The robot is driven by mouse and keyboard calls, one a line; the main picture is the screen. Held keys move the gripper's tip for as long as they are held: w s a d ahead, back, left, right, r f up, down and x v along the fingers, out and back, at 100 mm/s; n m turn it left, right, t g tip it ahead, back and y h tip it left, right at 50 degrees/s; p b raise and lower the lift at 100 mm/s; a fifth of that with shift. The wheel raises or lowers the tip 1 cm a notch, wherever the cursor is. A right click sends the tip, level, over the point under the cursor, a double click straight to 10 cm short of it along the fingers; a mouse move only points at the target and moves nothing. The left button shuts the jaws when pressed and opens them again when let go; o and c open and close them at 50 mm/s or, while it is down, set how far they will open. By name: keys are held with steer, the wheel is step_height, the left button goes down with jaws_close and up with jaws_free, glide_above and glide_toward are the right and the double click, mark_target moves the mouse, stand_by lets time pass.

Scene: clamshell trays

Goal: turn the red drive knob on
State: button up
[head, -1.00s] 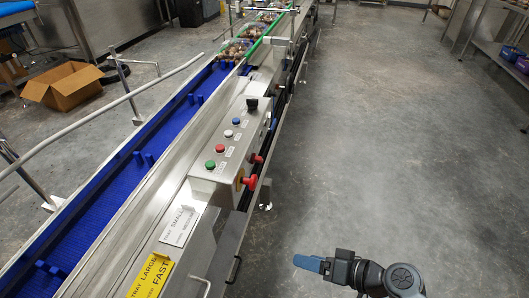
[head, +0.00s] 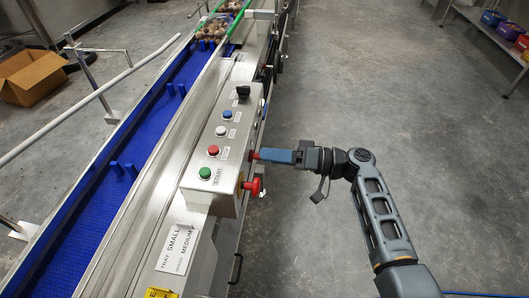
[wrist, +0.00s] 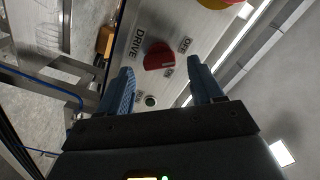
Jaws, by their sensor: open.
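The red drive knob (wrist: 158,56) is on the side face of the steel control box (head: 228,140), beside a DRIVE label. In the head view only a bit of the knob (head: 254,155) shows at my fingertips. My gripper (head: 262,155) is open and points at that face. In the wrist view its blue fingers (wrist: 160,65) stand either side of the knob, with a visible gap on both sides. I cannot tell the knob's exact setting.
A red emergency stop (head: 252,187) on a yellow base is close by on the same face. Green (head: 205,172), red, white and blue buttons and a black switch (head: 243,92) are on top. The blue conveyor (head: 110,185) runs behind.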

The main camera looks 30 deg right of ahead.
steer(key=shift+x, duration=1.05)
steer(key=c, duration=1.1)
